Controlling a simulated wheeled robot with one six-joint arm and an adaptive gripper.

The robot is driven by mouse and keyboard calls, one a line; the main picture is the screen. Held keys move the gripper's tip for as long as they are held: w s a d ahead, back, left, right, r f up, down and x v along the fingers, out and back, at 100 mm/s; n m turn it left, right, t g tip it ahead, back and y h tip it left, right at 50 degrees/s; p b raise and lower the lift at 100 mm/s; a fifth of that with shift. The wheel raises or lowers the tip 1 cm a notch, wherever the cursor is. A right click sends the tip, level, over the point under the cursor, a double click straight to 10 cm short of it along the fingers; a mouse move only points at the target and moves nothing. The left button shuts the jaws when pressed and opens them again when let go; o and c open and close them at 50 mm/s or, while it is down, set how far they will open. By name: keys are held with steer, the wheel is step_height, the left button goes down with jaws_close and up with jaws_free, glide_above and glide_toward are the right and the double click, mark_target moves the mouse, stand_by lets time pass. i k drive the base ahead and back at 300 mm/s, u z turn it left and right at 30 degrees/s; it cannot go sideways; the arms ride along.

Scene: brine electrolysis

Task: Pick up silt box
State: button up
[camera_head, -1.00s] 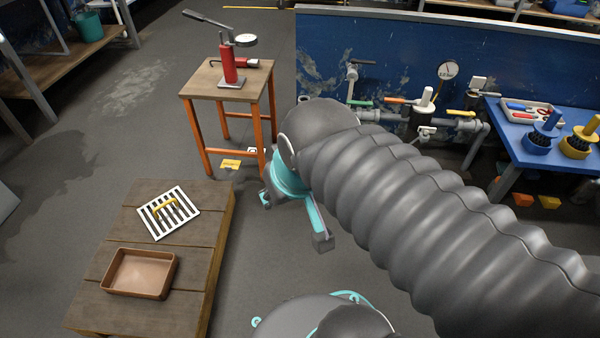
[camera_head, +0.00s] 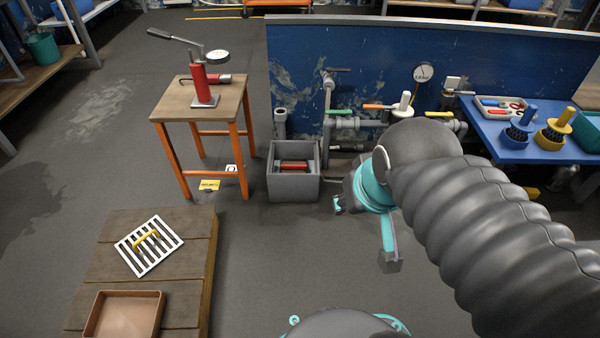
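A grey open-topped box (camera_head: 312,188) stands on the floor right of the orange-legged stand, below the wall pipes. A red bar or handle (camera_head: 293,167) shows inside it; the part under it is mostly hidden by the front wall. No label names the silt box, and I cannot tell whether it is the grey box or something inside it. My gripper (camera_head: 364,236) is right of and nearer than the grey box, apart from it. Its teal fingers are spread and nothing shows between them.
A wooden platform (camera_head: 190,258) at lower left carries a white slotted grate (camera_head: 133,262) with a yellow handle and a brown tray (camera_head: 103,332). The stand (camera_head: 180,99) holds a red press. A blue table (camera_head: 508,150) is at right. The floor before the grey box is clear.

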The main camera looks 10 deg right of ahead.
mark_target(288, 165)
steer(key=z, duration=0.4)
steer(key=i, duration=1.05)
steer(key=u, duration=0.1)
